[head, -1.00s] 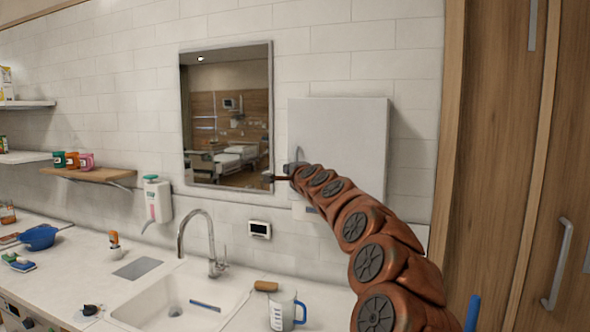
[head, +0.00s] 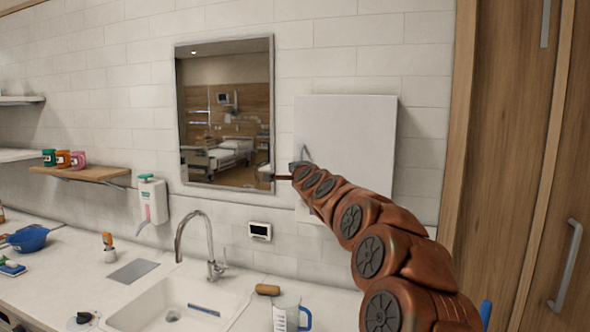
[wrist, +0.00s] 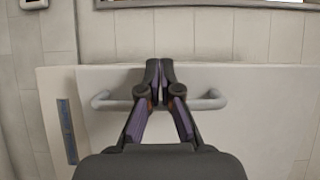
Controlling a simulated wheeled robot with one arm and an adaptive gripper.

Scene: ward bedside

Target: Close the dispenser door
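The dispenser (head: 355,125) is a white box on the tiled wall, right of the mirror. Its flat white door carries a bar handle (head: 305,152), which also shows in the wrist view (wrist: 209,101). My gripper (wrist: 159,66) is at the handle, with its two fingertips together. The fingers cross the bar, with the tips past it. I see nothing clamped between them, and whether they touch the bar is unclear. In the head view my arm covers the lower right of the dispenser. How far the door stands from the body is hard to tell.
Below are a sink (head: 165,308) with a tall faucet (head: 208,250) and a measuring jug (head: 287,312). A soap dispenser (head: 152,197) hangs left of the mirror (head: 225,110). Wooden cabinet doors (head: 510,130) stand at the right. The wall around the dispenser is mostly clear.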

